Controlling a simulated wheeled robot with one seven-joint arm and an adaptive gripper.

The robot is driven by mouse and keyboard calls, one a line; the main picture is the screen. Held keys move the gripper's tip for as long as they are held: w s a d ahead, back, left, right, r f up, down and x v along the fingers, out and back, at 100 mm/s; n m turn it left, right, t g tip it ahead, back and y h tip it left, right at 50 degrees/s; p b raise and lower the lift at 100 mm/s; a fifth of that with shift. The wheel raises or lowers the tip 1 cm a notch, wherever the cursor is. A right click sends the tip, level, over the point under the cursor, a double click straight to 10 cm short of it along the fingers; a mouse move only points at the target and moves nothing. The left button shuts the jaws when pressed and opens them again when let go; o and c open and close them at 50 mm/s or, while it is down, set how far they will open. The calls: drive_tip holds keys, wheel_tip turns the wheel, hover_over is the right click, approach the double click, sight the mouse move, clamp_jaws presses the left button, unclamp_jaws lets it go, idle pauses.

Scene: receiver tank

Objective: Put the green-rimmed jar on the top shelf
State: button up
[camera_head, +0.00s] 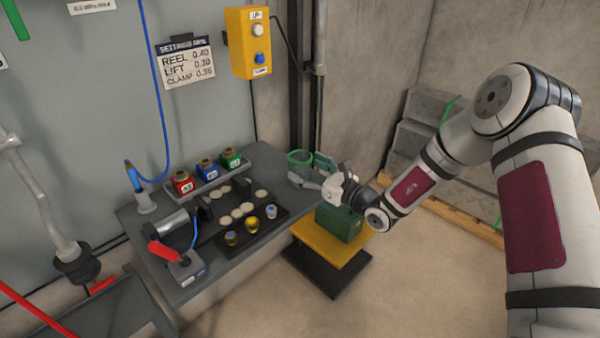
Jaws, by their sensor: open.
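A jar with a green rim (300,156) is at the right end of the grey bench, just beyond my gripper. My gripper (312,171) is open, with its fingers pointing left toward the jar's side. The fingers and the jar overlap in this view, so I cannot tell whether they touch or whether the jar is between them. The jar's lower part is mostly hidden. I cannot make out for certain which surface is the top shelf.
Red (182,183), blue (208,169) and green (230,158) containers stand in a rack on the bench. A black tray (262,238) holds small knobbed pieces. A green box (338,224) sits on a yellow platform (328,252) below my gripper. Grey steps (425,110) are behind my arm.

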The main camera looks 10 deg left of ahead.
drive_tip(key=x, duration=0.3)
drive_tip(key=shift+w, duration=0.25)
drive_tip(key=c, duration=1.4)
drive_tip(key=shift+o, duration=0.2)
drive_tip(key=shift+r, duration=0.1)
